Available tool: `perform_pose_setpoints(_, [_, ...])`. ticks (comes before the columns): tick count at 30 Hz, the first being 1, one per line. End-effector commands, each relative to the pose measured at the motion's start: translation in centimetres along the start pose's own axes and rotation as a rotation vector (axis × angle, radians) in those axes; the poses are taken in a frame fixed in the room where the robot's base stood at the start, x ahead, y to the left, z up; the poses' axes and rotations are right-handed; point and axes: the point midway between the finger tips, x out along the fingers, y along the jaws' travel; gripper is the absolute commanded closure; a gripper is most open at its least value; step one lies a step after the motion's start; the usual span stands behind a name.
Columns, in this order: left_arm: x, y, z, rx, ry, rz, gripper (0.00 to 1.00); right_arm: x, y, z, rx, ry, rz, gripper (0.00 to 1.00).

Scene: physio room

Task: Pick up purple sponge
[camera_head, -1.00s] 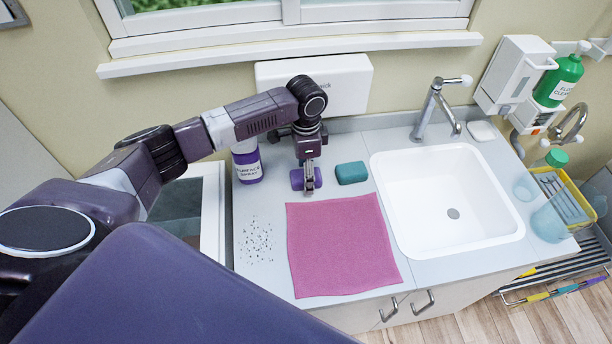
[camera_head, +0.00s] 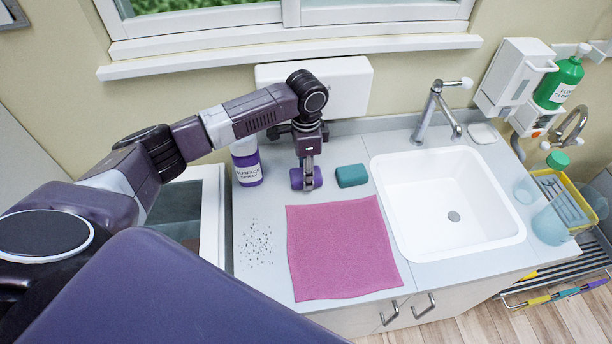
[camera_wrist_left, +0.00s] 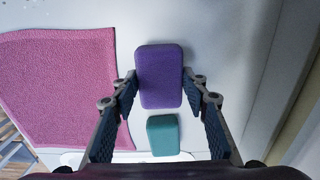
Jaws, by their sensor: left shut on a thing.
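The purple sponge (camera_head: 296,179) is at the counter's back part, left of a teal sponge (camera_head: 351,175). In the left wrist view the purple sponge (camera_wrist_left: 160,76) sits between the two fingertips. My left gripper (camera_head: 308,178) points down over it and is shut on it, with a finger across its front face. The fingertips (camera_wrist_left: 160,85) touch its two long sides. I cannot tell whether the sponge is clear of the counter. The teal sponge (camera_wrist_left: 163,135) lies apart from it. My right gripper is in neither view.
A pink cloth (camera_head: 345,245) lies in front of the sponges. A surface spray bottle (camera_head: 247,165) stands to the left, with dark crumbs (camera_head: 257,243) on the counter below it. A white sink (camera_head: 447,205) with a tap (camera_head: 437,110) is to the right. A white box (camera_head: 345,84) is behind.

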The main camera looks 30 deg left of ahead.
Motion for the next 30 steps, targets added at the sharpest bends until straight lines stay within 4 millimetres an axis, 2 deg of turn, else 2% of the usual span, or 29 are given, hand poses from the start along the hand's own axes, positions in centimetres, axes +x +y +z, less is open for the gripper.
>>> perform_pose_setpoints(5, [-3.5, -0.2, -0.1, 0.0, 0.005, -0.006, 0.72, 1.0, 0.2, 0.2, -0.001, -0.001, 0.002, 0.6])
perform_pose_setpoints(15, [-12.4, -0.1, -0.1, 0.001, 0.005, -0.005, 0.72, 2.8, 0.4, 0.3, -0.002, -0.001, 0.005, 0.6])
perform_pose_setpoints(21, [-16.5, -0.1, 0.0, -0.001, 0.002, -0.004, 0.72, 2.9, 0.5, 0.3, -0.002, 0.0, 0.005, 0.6])
perform_pose_setpoints(30, [-18.3, 0.0, 0.0, 0.0, 0.001, 0.0, 0.72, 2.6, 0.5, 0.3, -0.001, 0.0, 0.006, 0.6])
